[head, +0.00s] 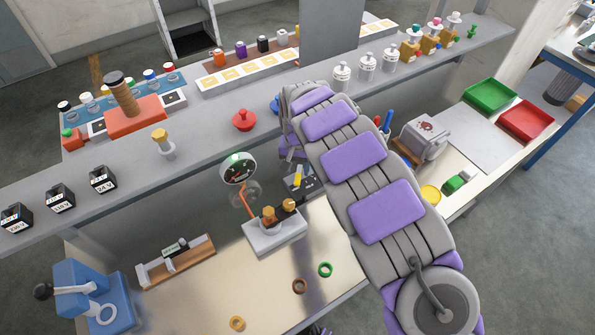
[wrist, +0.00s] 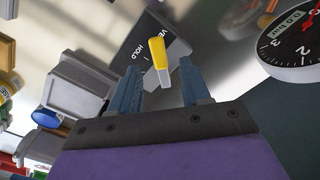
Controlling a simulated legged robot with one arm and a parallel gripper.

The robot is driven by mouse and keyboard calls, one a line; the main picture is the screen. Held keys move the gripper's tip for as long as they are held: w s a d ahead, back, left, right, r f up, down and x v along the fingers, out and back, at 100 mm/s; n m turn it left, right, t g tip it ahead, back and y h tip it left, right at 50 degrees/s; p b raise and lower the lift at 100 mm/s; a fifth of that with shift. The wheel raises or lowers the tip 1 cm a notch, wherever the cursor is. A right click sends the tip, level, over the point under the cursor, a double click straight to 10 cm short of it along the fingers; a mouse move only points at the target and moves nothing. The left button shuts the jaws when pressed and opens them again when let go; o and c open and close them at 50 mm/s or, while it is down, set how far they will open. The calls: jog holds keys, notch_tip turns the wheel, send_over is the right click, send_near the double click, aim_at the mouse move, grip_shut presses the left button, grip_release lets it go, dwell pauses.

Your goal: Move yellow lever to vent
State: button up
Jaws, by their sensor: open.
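The yellow lever (wrist: 158,57) shows in the wrist view as a short yellow handle with a pale side. It stands over a dark plate (wrist: 145,42) marked HOLD, with a partly hidden label starting "VE". In the head view the yellow lever (head: 299,176) is small, on the bench below the shelf, just left of my arm. My gripper (wrist: 160,82) is open, its two blue fingers on either side of the lever in the wrist picture. Whether a finger touches the lever cannot be told. My gripper is mostly hidden behind the arm in the head view.
A dial gauge (head: 239,169) stands left of the lever, and it also shows close to the right finger in the wrist view (wrist: 292,45). A white block with brass knobs (head: 275,236) sits in front. The grey shelf (head: 205,150) with several items runs above.

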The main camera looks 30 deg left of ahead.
aim_at(299, 177)
notch_tip(299, 177, up, 14)
jog(key=p, duration=0.1)
jog(key=shift+a+f+p, duration=0.2)
jog(key=shift+p, duration=0.1)
dwell(0.3)
jog(key=w+d+r+m+h, duration=0.1)
jog(key=d+r, duration=0.2)
jog(key=d, duration=0.6)
jog(key=w+d+r+m, duration=0.15)
jog(key=d+r, duration=0.25)
jog(key=d, duration=0.6)
jog(key=s+d+r+m, duration=0.25)
jog(key=s+d, duration=0.35)
jog(key=d, duration=0.7)
jog(key=s+d+f, duration=0.1)
jog(key=s+d, duration=0.3)
jog(key=s, duration=0.5)
jog(key=s+d+f+g+b, duration=0.1)
jog(key=s+d, duration=0.3)
jog(key=s, duration=0.4)
jog(key=s+d+f+y, duration=0.1)
jog(key=s+d, duration=0.3)
jog(key=s, duration=0.5)
jog(key=shift+s+f+n+g, duration=0.2)
jog(key=shift+s+n+g, duration=0.1)
jog(key=shift+s+g, duration=0.1)
